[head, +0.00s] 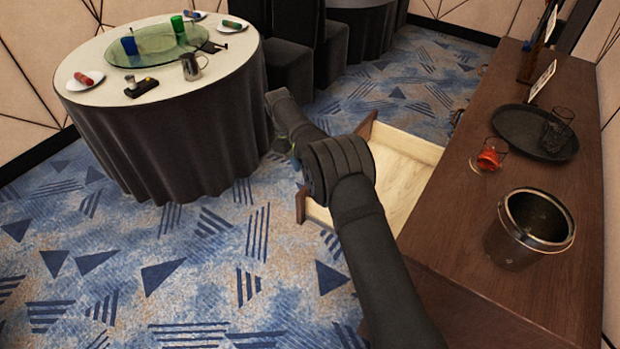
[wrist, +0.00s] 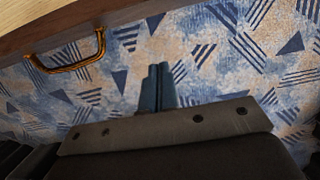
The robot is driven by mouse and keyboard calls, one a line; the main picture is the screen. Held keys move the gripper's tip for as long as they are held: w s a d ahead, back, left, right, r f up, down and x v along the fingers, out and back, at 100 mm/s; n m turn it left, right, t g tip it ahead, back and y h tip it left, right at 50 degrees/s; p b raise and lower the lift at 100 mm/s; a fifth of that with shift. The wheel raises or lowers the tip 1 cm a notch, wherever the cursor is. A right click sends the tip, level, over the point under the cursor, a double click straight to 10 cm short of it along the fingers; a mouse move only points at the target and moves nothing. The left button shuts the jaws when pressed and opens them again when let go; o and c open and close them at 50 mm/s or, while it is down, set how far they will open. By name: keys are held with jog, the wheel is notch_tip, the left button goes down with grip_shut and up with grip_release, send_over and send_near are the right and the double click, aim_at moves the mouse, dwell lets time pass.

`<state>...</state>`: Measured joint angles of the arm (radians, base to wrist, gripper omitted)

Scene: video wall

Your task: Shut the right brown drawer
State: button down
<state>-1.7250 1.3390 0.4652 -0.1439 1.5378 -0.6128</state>
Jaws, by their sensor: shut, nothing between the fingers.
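The brown drawer (head: 408,165) is pulled well out of the brown sideboard (head: 468,215), towards the left in the head view. Its pale wooden inside looks empty, and my arm covers part of it and of its front. In the wrist view the drawer's brown front (wrist: 108,18) runs along the upper left, with a brass-coloured handle (wrist: 72,62) on it. My gripper (wrist: 158,70) is shut and empty, over the carpet to the right of the handle, apart from it in the picture. In the head view the fingers cannot be made out clearly.
On the sideboard top stand a dark bucket (head: 515,255), a red glass (head: 489,157) and a black tray (head: 528,124) with a clear glass (head: 556,133). A round clothed table (head: 190,140) with dishes stands at the left. Carpet between it and the drawer is clear.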

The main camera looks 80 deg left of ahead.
jog(key=w+d+f, duration=0.3)
jog(key=f, duration=0.1)
jog(key=shift+w+d, duration=0.25)
jog(key=shift+w, duration=0.05)
jog(key=shift+d, duration=0.1)
dwell(0.4)
jog(key=w+d, duration=1.8)
jog(key=shift+w+d, duration=0.3)
jog(key=shift+w, duration=0.1)
